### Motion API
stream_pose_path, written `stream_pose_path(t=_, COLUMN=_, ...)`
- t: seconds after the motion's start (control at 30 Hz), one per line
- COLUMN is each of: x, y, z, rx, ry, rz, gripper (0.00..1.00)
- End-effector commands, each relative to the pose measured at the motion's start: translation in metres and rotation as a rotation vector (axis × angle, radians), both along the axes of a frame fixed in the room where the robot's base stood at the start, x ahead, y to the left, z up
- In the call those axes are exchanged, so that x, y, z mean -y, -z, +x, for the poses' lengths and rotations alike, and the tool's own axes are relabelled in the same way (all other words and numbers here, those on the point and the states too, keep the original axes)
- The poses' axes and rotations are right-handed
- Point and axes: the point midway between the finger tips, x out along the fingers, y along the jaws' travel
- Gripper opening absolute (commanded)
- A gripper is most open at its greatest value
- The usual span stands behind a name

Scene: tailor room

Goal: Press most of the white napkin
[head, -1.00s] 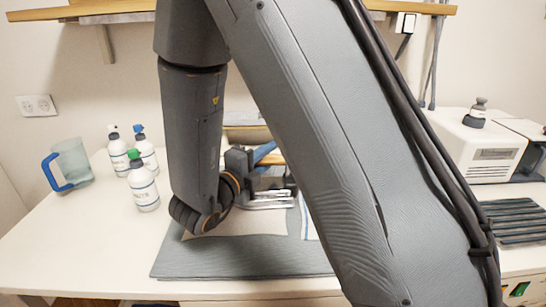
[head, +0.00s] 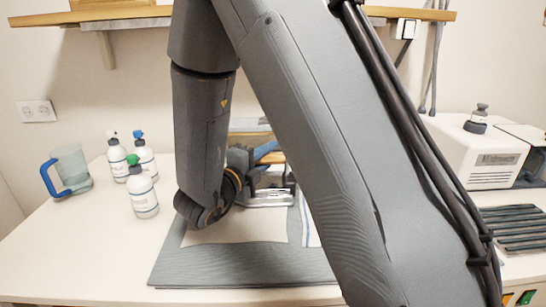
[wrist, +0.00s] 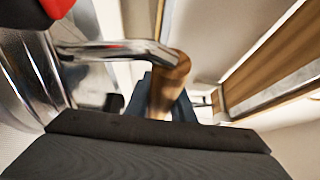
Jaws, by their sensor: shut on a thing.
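The white napkin (head: 240,229) lies flat on the grey pressing mat (head: 240,264) in the head view; my arm and the iron hide part of it. A shiny metal iron (head: 268,200) is at the napkin's far right part, low over the cloth. Whether its sole touches the cloth cannot be told. My gripper (head: 266,160) is above the iron, partly hidden behind my arm. In the wrist view, its blue fingers are shut on the iron's wooden handle (wrist: 166,88), beside a bent chrome bracket (wrist: 115,49).
A cloth with blue stripes (head: 309,228) lies right of the napkin, partly behind my arm. Several white bottles (head: 142,192) and a blue-handled jug (head: 68,170) stand at left. A white machine (head: 480,150) and a dark slatted rack (head: 512,230) are at right. The table's front left is clear.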

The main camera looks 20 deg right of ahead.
Motion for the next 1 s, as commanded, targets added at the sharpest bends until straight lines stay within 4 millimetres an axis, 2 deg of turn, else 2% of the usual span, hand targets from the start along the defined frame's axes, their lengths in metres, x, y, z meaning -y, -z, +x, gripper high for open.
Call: stream_pose_path(t=1.0, x=0.011, y=-0.001, z=0.035, rx=0.005, ry=0.0, rz=-0.001, gripper=0.0)
